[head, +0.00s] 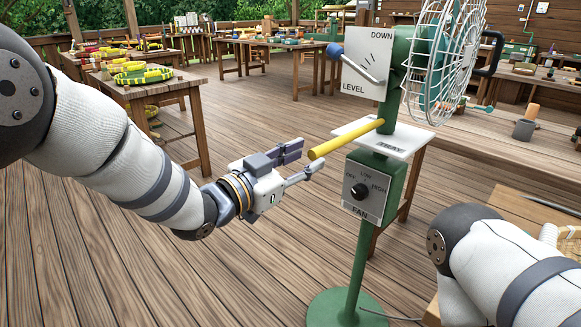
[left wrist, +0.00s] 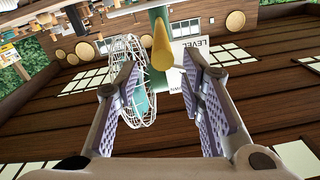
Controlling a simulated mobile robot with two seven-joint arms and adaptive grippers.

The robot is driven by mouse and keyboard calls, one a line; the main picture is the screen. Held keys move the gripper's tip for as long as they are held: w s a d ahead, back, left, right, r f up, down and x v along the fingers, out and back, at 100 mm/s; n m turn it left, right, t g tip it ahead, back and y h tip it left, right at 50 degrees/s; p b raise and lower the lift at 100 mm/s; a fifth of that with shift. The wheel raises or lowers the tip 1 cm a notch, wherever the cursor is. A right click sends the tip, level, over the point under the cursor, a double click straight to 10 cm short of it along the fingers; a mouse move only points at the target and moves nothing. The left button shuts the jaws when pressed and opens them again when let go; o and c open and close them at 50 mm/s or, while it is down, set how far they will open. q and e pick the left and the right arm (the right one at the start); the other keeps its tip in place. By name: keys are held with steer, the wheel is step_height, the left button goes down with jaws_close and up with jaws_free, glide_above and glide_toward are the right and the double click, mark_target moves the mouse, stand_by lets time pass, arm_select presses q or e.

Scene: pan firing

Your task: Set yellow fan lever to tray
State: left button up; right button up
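The yellow fan lever (head: 345,139) is a straight rod that sticks out to the left from the green fan post (head: 383,115), sloping slightly down toward its free end. It lies just above a white plate labelled TRAY (head: 391,147). My left gripper (head: 306,158) is open and empty, with its fingertips close to the lever's free end. In the left wrist view the lever (left wrist: 163,50) shows between and just beyond the two open fingers (left wrist: 162,68); I cannot tell whether either touches it. My right arm shows at the lower right, but its gripper is out of view.
A LEVEL plate (head: 365,65) with a grey crank and blue knob (head: 335,50) is above the lever. The white wire fan cage (head: 442,60) is at the upper right. A FAN dial box (head: 364,187) is below the tray plate. Open wooden floor lies left of the post.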

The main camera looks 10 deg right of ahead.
arm_select(q)
steer(key=v, duration=0.5)
steer(key=shift+d+f, duration=0.1)
steer(key=shift+f, duration=0.15)
steer(key=shift+f, duration=0.1)
arm_select(e)
steer(key=shift+d, duration=0.1)
